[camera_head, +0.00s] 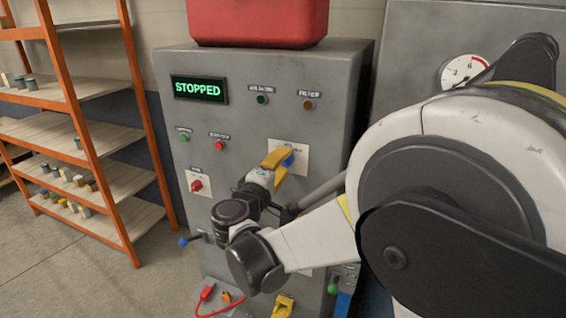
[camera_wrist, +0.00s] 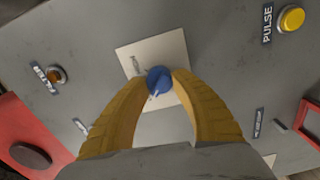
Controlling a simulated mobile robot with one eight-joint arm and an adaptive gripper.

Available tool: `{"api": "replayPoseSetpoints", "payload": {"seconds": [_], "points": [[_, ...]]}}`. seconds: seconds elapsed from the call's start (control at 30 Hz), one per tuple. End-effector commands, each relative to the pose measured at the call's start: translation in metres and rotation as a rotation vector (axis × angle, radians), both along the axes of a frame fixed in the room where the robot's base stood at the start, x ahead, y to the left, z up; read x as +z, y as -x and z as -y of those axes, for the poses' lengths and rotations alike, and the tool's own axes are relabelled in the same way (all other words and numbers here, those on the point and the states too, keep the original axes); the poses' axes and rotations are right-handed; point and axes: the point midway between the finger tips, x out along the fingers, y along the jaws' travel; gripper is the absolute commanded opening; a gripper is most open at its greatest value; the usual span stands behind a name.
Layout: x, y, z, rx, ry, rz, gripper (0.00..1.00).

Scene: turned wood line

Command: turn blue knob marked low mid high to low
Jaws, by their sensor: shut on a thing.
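The blue knob (camera_wrist: 158,80) sits on a pale square plate (camera_wrist: 133,60) on the grey machine panel. In the wrist view a light pointer mark shows at its lower left edge. The plate's lettering is too small and partly hidden to read, so I cannot tell the setting. My gripper (camera_wrist: 158,84) has its two yellow fingers shut on the knob, one on each side. In the head view the fingers cover much of the plate (camera_head: 301,152), and a little blue of the knob (camera_head: 288,160) shows beside them.
A green display (camera_head: 199,89) reads STOPPED. A red knob (camera_head: 196,186), a red button (camera_head: 218,146) and a lever with a blue ball (camera_head: 183,242) are left of my arm. A yellow PULSE button (camera_wrist: 291,18) is near the plate. A red box (camera_head: 258,20) sits on top.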

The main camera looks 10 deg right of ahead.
Motion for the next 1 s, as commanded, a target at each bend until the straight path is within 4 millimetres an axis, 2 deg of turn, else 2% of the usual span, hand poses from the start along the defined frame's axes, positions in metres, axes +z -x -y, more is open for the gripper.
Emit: {"api": "replayPoseSetpoints", "payload": {"seconds": [0.4, 0.43, 0.5, 0.83, 1.0], "points": [[0.001, 0.0, 0.0, 0.0, 0.008, -0.003, 0.0], [0.001, 0.0, 0.0, 0.0, 0.008, -0.003, 0.36], [0.001, 0.0, 0.0, 0.0, 0.008, -0.003, 0.53], [0.0, 0.001, -0.001, 0.001, 0.006, -0.002, 0.53], [0.0, 0.019, -0.015, 0.004, 0.005, -0.003, 0.53]]}}
